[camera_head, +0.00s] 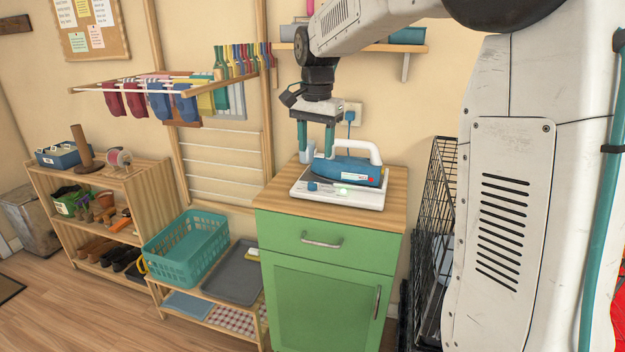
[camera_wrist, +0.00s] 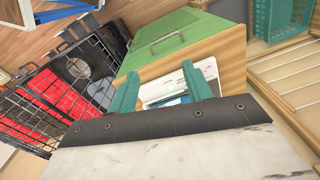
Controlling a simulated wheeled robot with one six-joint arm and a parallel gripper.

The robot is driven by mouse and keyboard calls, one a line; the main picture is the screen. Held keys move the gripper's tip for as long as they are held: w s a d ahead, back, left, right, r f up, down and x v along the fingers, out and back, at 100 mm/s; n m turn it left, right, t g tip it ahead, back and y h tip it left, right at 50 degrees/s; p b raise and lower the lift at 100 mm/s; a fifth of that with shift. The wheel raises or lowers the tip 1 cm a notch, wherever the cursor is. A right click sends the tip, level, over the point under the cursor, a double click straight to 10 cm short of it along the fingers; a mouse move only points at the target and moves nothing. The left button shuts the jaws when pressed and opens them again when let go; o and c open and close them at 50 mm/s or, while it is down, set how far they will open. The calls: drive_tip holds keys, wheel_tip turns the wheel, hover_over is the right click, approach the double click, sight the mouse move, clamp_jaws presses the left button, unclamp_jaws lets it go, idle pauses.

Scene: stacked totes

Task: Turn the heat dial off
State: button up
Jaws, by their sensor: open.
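A blue steam iron (camera_head: 350,170) with a white handle rests on a white base (camera_head: 335,197) on top of the green cabinet. A small blue round knob (camera_head: 312,186), which looks like the heat dial, sits on the base's front left, beside a glowing green light (camera_head: 342,190). A red light shows on the iron's right side. My gripper (camera_head: 316,152) points down with its teal fingers apart and empty, above the base's left part, behind the knob. In the wrist view, my gripper (camera_wrist: 160,84) has part of the white base (camera_wrist: 206,68) between and beyond its fingers. The knob's setting is too small to read.
The green cabinet (camera_head: 325,290) has a wooden top. A grey-blue cup-like object (camera_head: 307,152) stands by the wall behind the fingers. A blue cord (camera_head: 349,124) runs to a wall socket. A black wire crate (camera_head: 432,220) stands at right; a teal basket (camera_head: 185,250) at left.

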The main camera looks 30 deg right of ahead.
drive_tip(key=w+d+f+m, duration=0.3)
drive_tip(key=w+d+f, duration=0.1)
drive_tip(key=w, duration=0.4)
drive_tip(key=m, duration=0.4)
hover_over(312, 182)
drive_tip(key=f, duration=0.7)
drive_tip(key=shift+s, duration=0.2)
drive_tip(key=shift+w+d+f, duration=0.1)
drive_tip(key=shift+f, duration=0.3)
wheel_tip(312, 182, down, 7)
drive_tip(key=shift+f, duration=0.1)
drive_tip(key=c, duration=1)
